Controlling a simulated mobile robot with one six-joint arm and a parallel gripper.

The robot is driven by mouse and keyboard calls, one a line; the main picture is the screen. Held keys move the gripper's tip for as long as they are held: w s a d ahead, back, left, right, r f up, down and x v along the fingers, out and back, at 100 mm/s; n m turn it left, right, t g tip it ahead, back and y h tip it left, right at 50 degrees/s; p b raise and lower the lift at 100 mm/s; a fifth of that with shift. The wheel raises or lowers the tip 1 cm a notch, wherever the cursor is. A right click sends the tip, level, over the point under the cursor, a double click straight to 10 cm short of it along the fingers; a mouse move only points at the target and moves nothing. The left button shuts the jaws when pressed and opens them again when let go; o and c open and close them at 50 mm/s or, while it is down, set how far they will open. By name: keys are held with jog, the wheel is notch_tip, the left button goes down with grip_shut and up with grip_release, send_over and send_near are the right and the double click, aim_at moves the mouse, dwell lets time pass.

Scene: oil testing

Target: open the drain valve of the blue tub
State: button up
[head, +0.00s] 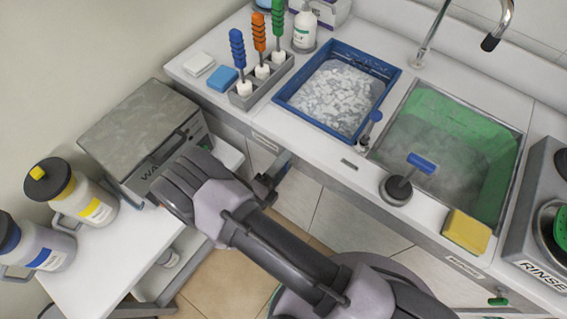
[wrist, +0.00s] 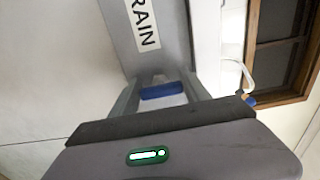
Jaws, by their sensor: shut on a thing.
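The blue tub (head: 385,88) sits in the counter with whitish, broken-up foam or water inside. My gripper (head: 275,178) is low against the counter front below the tub in the head view. In the wrist view, my gripper (wrist: 162,98) is shut on a short blue handle (wrist: 162,90) that lies crosswise between its fingers. A grey panel with a label reading "RAIN" (wrist: 143,24), its first letter cut off, is just beyond the handle. In the head view this handle is hidden or too small to make out. The tub's outlet is not visible.
A sink (head: 440,150) with a green inner wall is right of the tub. A grey box (head: 140,125) and bottles (head: 85,195) stand left of my arm. Brushes in a rack (head: 262,84) stand behind.

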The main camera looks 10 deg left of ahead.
dwell(0.3)
jog(key=o, duration=1.4)
jog(key=p+v, duration=0.2)
jog(key=v, duration=1.5)
jog(key=shift+s, duration=0.2)
